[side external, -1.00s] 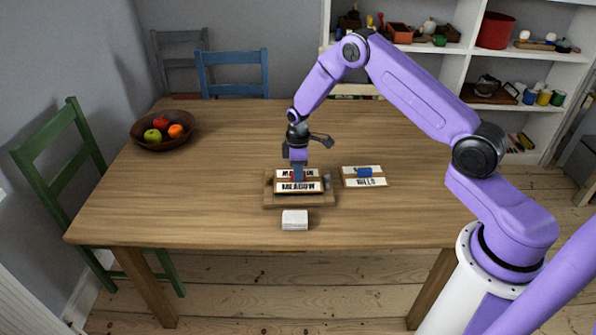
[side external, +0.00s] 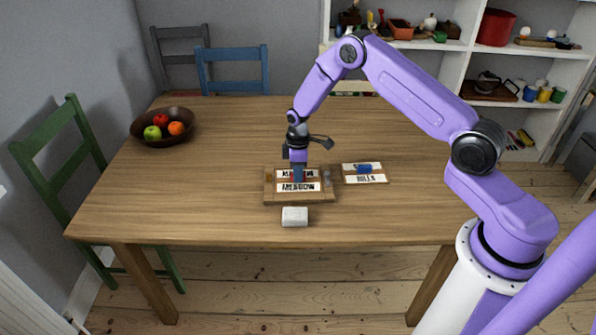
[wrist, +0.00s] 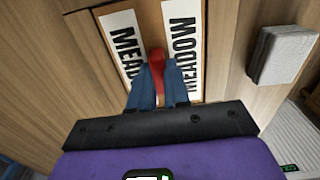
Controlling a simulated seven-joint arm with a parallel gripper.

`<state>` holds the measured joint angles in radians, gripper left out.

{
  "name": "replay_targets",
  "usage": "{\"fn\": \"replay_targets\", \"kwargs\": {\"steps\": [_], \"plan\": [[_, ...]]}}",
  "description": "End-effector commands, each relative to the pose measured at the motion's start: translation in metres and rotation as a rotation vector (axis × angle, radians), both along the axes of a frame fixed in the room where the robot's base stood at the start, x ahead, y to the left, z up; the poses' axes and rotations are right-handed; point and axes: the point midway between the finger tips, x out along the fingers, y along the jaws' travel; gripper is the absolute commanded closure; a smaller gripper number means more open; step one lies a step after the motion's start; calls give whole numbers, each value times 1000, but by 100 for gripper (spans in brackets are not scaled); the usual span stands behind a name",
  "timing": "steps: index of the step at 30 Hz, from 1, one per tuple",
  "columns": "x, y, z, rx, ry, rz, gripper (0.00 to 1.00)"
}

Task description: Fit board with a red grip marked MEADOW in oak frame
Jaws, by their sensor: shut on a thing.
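The MEADOW board (side external: 298,188) has two white strips lettered MEADOW and a red grip between them. It lies within the outline of the oak frame (side external: 268,197) on the table; I cannot tell whether it is fully seated. My gripper (side external: 297,178) points straight down and is shut on the red grip. In the wrist view my blue fingers (wrist: 160,85) close around the red grip (wrist: 157,62), with the lettered strips of the board (wrist: 183,50) on either side. The fingers hide part of the grip and of one strip.
A second board with a blue grip (side external: 365,180), lettered HILLS, lies right of the frame. A small pale block (side external: 294,217) lies in front of the frame. A fruit bowl (side external: 163,128) stands at the back left.

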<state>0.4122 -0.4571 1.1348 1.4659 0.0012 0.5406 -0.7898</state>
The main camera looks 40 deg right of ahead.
Motion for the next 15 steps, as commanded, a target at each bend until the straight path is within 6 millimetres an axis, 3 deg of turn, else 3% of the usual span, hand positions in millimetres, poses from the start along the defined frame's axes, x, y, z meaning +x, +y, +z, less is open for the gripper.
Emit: {"fn": "replay_targets", "kwargs": {"steps": [5, 6, 8, 15], "plan": [[0, 0, 0, 0, -1, 0, 100], [0, 0, 0, 0, -1, 0, 74], [0, 0, 0, 0, -1, 0, 54], [0, 0, 0, 0, 0, 0, 54]]}}
